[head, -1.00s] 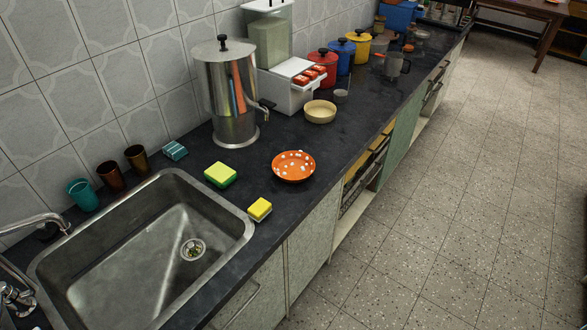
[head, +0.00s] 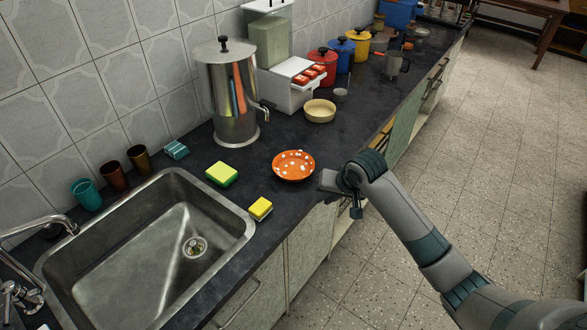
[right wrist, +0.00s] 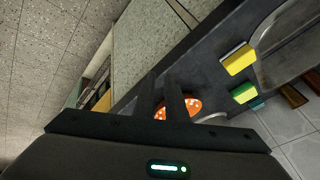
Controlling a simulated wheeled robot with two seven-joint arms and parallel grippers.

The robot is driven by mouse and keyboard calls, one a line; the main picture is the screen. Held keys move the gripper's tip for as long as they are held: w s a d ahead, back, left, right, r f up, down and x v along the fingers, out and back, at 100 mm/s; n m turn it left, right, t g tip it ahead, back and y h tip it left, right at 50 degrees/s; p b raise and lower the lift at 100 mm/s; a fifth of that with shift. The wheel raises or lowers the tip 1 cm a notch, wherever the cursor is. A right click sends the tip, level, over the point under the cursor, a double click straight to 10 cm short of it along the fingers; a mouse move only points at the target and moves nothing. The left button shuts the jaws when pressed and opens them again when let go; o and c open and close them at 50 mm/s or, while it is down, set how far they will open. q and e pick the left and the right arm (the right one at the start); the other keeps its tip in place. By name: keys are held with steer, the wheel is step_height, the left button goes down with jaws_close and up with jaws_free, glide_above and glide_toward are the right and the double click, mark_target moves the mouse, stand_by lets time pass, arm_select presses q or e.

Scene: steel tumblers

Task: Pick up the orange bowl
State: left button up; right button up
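The orange bowl (head: 293,166) with white spots sits upright on the dark counter, right of the sink. My right gripper (head: 328,181) is at the counter's front edge, just right of the bowl and apart from it. In the right wrist view the two dark fingers (right wrist: 160,92) stand apart with a gap between them, nothing held. The bowl (right wrist: 193,106) shows behind and beside these fingers, partly hidden by them. My left gripper is not in view.
A yellow sponge (head: 260,209) and a green-yellow sponge (head: 221,174) lie left of the bowl, near the sink (head: 120,270). A steel urn (head: 232,95) and a cream bowl (head: 320,111) stand behind it. The counter immediately around the bowl is clear.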

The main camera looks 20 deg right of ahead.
steer(key=w+d+r+m, duration=0.1)
steer(key=w+d+r, duration=0.1)
steer(key=r, duration=0.4)
steer(key=w+d+r+m, duration=0.1)
steer(key=w+r, duration=0.4)
steer(key=r, duration=0.1)
steer(key=shift+d+t, duration=0.3)
steer(key=shift+d, duration=0.1)
steer(key=shift+w+f, duration=0.15)
steer(key=p+x, duration=0.3)
steer(key=x, duration=0.7)
steer(key=shift+w+a+f, duration=0.1)
steer(key=shift+w+f, duration=0.1)
steer(key=shift+f, duration=0.05)
steer(key=shift+w+f, duration=0.35)
steer(key=shift+f, duration=0.3)
steer(key=shift+w+p+x, duration=0.2)
steer(key=shift+p+x, duration=0.55)
steer(key=shift+x, duration=1.75)
steer(key=shift+d, duration=0.2)
